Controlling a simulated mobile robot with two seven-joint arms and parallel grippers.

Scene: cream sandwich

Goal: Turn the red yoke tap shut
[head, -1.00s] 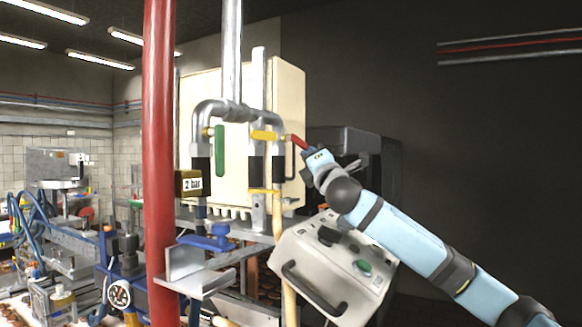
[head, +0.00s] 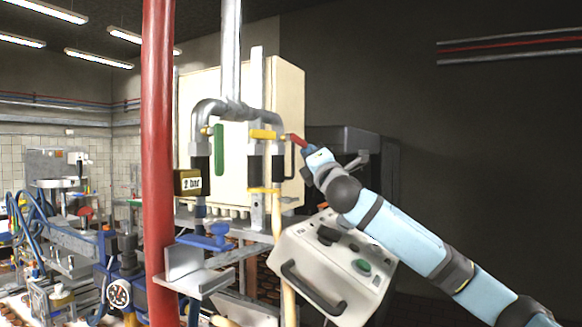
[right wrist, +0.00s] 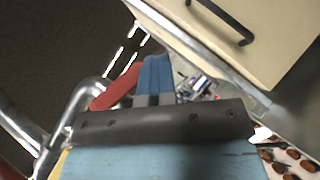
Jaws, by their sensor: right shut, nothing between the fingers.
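The red tap handle (head: 298,141) sticks out to the right from the right leg of the grey pipe yoke (head: 236,110), sloping down towards my right gripper (head: 312,152). In the right wrist view the red handle (right wrist: 118,87) lies just left of the blue fingers of my right gripper (right wrist: 156,75). The fingers are shut together with nothing between them. They are beside the handle, not around it; whether they touch it I cannot tell. My left gripper is not in view.
A yellow handle (head: 263,134) and a green handle (head: 219,148) sit on the same yoke. A cream cabinet (head: 290,100) stands behind it. A grey control box (head: 330,265) is below my right arm. A red post (head: 158,180) stands at the left.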

